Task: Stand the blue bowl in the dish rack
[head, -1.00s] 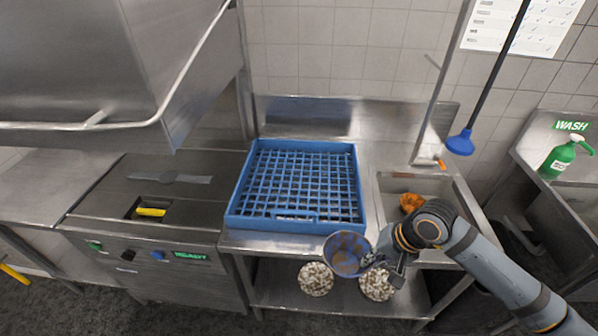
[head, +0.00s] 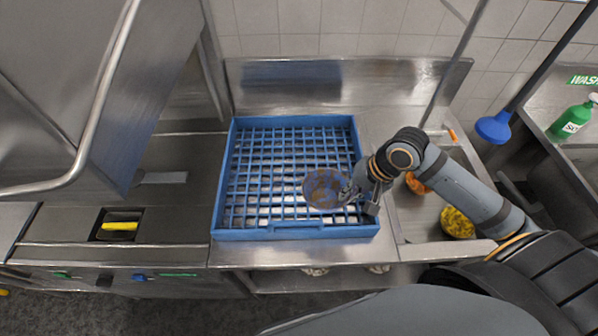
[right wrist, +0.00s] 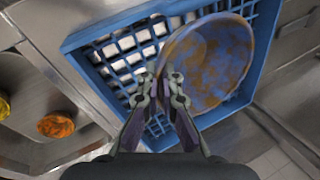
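The blue bowl (head: 324,188), with brown stains inside, is over the front right part of the blue dish rack (head: 296,231). My right gripper (head: 355,192) is shut on the bowl's rim. In the right wrist view the fingers (right wrist: 166,84) pinch the near edge of the bowl (right wrist: 210,62), above the slots of the rack (right wrist: 262,58). The bowl is tilted with its inside toward the head camera. I cannot tell whether it touches the rack. My left gripper is not in view.
The rack stands on a steel counter (head: 300,252) against a steel backsplash. A sink at right holds an orange sponge-like item (head: 416,184) and a yellow one (head: 457,222).

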